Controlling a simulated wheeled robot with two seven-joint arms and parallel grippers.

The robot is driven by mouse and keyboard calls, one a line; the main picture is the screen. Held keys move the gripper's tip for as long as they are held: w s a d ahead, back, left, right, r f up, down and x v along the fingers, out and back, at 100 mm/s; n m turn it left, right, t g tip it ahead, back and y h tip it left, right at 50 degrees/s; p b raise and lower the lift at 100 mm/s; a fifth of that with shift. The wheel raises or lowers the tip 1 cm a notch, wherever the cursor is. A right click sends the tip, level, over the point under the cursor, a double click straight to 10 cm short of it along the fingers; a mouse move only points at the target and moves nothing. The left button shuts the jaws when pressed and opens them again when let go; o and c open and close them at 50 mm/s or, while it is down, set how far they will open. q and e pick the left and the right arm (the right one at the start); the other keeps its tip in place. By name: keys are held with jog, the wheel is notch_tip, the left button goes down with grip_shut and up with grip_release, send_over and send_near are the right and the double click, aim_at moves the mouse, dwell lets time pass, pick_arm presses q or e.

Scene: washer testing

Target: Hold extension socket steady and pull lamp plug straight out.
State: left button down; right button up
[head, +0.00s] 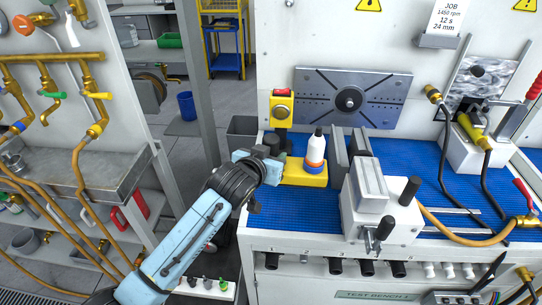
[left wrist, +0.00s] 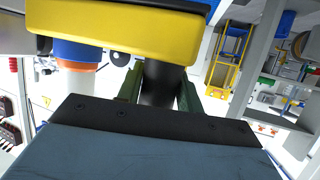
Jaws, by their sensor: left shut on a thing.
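My left gripper (head: 268,158) reaches the left edge of the blue-matted bench, beside a yellow block (head: 303,173) that carries a white bottle (head: 315,149). In the left wrist view its dark green fingers (left wrist: 158,88) are shut on a black rounded piece (left wrist: 158,82); I cannot tell what it belongs to. The yellow block is close above them in that view (left wrist: 120,38). I cannot make out an extension socket or a lamp plug for sure. A white strip (head: 202,291) with several small dark fittings lies low at the bottom. My right gripper is not in view.
A yellow switch box (head: 282,107) on a post stands behind the gripper. A grey-white vise (head: 381,197) stands right of the bottle. The bench's blue mat (head: 295,210) is bare in front of the yellow block. Pipes and valves (head: 60,58) line the left wall.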

pick_arm(q)
jog(key=shift+r, duration=0.15)
jog(key=shift+f+b, duration=0.35)
jog(key=shift+f, duration=0.25)
jog(key=shift+f+b, duration=0.5)
jog(key=shift+f, duration=0.6)
jog(key=shift+s+f+b, duration=0.1)
jog(key=shift+f+b, duration=0.9)
jog(key=shift+f, duration=1.1)
jog(key=shift+f+b, duration=0.4)
jog(key=shift+f, duration=0.3)
jog(key=shift+f, duration=0.3)
